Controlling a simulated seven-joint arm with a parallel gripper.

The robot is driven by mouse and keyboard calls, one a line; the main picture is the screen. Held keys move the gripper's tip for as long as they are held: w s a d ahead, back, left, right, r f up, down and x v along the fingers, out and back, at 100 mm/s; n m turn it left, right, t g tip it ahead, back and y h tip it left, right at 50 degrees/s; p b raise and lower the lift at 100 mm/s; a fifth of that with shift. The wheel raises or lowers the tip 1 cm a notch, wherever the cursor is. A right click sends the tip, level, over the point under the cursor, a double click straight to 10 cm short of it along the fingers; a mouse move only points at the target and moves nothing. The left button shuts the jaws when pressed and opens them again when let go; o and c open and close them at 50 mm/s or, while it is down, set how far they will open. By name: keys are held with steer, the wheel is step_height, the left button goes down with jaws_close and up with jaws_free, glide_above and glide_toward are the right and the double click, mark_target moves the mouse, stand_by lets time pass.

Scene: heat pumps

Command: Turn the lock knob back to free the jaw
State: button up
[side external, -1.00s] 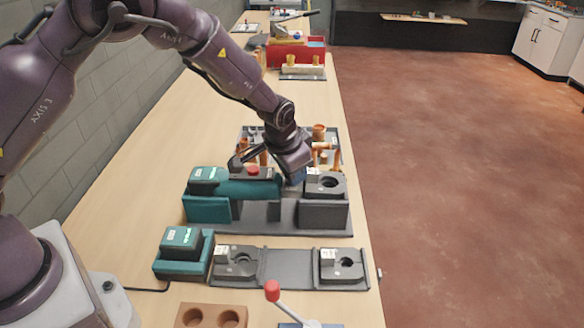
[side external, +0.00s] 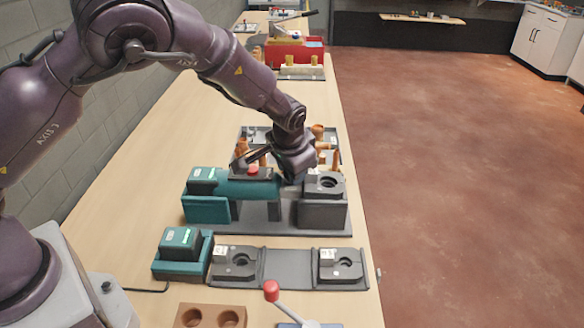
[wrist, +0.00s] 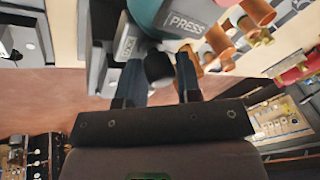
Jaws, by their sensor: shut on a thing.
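The teal press tool (side external: 248,188) lies in its stand, with a red button on top. In the wrist view its teal body (wrist: 190,14) shows at the top with the label PRESS. The dark jaw (side external: 327,184) sits on the grey block at the tool's right end. A round black knob (wrist: 158,66) shows between the two fingers of my gripper (wrist: 158,74) in the wrist view. The gripper is shut on it. In the side view my gripper (side external: 293,178) is down between the tool body and the jaw, hiding the knob.
Copper fittings (side external: 319,132) stand in a grey tray behind the tool. In front are a charger with a battery (side external: 180,241), two spare jaws (side external: 235,261) (side external: 340,263) on a dark rack, a brown block (side external: 210,316) and a red-tipped lever (side external: 271,291).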

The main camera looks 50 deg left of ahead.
steer(key=n, duration=1.1)
steer(key=shift+s+a+f+g+y, duration=0.1)
steer(key=shift+s+a+g+y, duration=0.1)
steer(key=shift+s+g+y, duration=0.1)
steer(key=shift+n, duration=0.3)
